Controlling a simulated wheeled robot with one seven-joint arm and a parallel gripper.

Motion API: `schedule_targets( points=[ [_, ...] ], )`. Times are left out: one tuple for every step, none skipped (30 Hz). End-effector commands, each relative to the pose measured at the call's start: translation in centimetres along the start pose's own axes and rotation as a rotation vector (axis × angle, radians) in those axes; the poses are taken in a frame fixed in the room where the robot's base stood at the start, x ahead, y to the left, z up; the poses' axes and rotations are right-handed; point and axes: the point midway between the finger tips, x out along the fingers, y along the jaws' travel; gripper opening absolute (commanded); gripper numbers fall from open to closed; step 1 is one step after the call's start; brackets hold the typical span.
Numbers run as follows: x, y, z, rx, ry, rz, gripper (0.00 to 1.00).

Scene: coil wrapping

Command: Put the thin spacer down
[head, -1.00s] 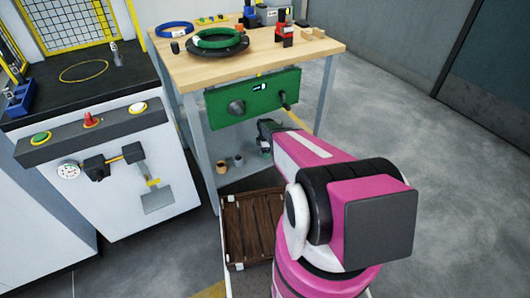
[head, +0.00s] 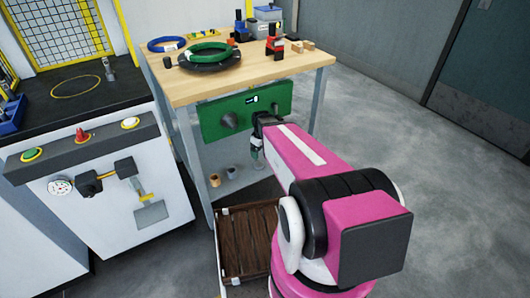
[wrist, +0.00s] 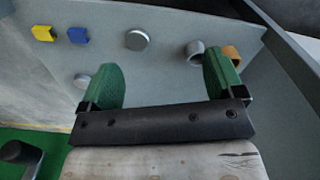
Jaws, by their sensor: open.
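My gripper (wrist: 164,72) is open, with its two green-padded fingers wide apart and nothing between them that touches both. In the head view my gripper (head: 257,158) hangs in front of the bench, below the green panel. In the wrist view a flat grey disc (wrist: 137,39) lies on the grey lower shelf (wrist: 165,20), ahead of and between the fingers. A second grey disc (wrist: 82,81) lies near the left finger. I cannot tell which disc, if either, is the thin spacer. The right finger partly covers a tan cylinder (wrist: 232,54).
A grey ring (wrist: 194,52) stands close to the right finger. A yellow block (wrist: 43,33) and a blue block (wrist: 78,36) lie at the upper left. The green panel (head: 243,110) and wooden bench top (head: 270,72) are above the shelf. A wooden crate (head: 247,240) stands below.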

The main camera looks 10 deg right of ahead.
Motion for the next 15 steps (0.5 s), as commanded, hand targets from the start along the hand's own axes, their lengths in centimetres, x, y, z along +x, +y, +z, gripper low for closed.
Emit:
schedule_targets(
  points=[
    [-2.1,-1.7,2.1,0.099,0.002,0.001,0.87],
    [-2.9,-2.3,2.9,0.162,0.002,0.001,0.87],
    [-3.9,-3.1,3.8,0.244,0.002,0.001,0.87],
    [-4.6,-3.6,4.4,0.301,0.003,0.002,0.87],
    [-5.2,-4.0,5.0,0.354,0.003,0.001,0.87],
    [-5.9,-4.6,5.7,0.417,0.002,0.001,0.87],
    [-6.3,-5.0,6.1,0.459,0.002,0.001,0.87],
    [-6.7,-5.3,6.5,0.497,0.002,0.001,0.87],
    [-7.2,-5.6,6.9,0.539,0.003,0.001,0.87],
    [-7.4,-5.8,7.1,0.565,0.003,0.001,0.87],
    [-7.6,-6.0,7.3,0.587,0.003,0.001,0.87],
    [-7.8,-6.1,7.5,0.608,0.003,0.001,0.87],
    [-7.9,-6.2,7.5,0.619,0.003,0.001,0.87],
    [-8.0,-6.2,7.6,0.627,0.003,0.001,0.87],
    [-8.0,-6.2,7.6,0.633,0.002,0.001,0.87]
  ],
)
